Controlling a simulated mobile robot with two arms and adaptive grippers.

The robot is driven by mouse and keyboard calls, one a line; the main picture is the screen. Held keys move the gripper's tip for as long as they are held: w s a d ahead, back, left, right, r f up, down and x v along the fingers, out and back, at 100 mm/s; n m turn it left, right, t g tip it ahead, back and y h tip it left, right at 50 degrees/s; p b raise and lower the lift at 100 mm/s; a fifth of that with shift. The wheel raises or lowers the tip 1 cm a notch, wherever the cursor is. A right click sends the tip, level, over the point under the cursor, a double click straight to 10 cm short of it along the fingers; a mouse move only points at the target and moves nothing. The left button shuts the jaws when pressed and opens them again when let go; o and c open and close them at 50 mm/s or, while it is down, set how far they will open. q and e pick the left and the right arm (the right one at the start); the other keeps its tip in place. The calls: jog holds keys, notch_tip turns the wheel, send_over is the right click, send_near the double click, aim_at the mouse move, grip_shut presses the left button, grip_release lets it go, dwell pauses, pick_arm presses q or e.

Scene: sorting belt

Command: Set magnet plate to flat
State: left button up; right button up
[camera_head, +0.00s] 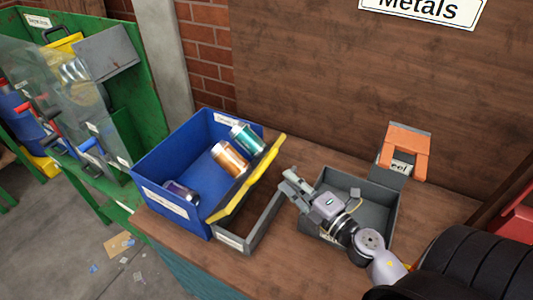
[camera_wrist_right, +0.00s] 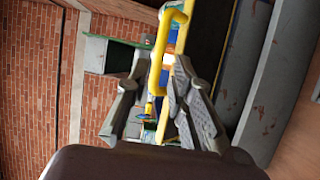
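A yellow plate (camera_head: 250,178), which looks like the magnet plate, stands steeply tilted between the blue bin and a grey open frame (camera_head: 262,225). My right gripper (camera_head: 287,178) is just right of the plate, above the grey frame. In the right wrist view, a yellow handle (camera_wrist_right: 160,50) shows between the parted fingers of my right gripper (camera_wrist_right: 152,82). The fingers look open; I cannot tell whether either touches the handle. My left gripper is not in view.
A blue bin (camera_head: 160,160) holds several cans, left of the plate. A grey tray (camera_head: 383,222) lies under my right wrist, with an orange handle piece (camera_head: 404,140) behind it. A green stand (camera_head: 128,85) is at far left. Bare tabletop (camera_head: 440,205) shows at right.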

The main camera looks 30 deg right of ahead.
aim_at(267, 159)
jog(key=w+p, duration=0.1)
jog(key=w, duration=0.5)
jog(key=w+a+p, duration=0.1)
jog(key=w, duration=0.1)
jog(key=shift+w+a+r+p, duration=0.1)
jog(key=shift+w+p, duration=0.2)
jog(key=shift+w, duration=0.1)
jog(key=shift+w+a, duration=0.1)
jog(key=shift+w, duration=0.5)
grip_shut()
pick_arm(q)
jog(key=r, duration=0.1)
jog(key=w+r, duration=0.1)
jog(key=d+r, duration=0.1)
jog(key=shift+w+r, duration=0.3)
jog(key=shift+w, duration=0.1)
pick_arm(e)
jog(key=shift+w, duration=0.1)
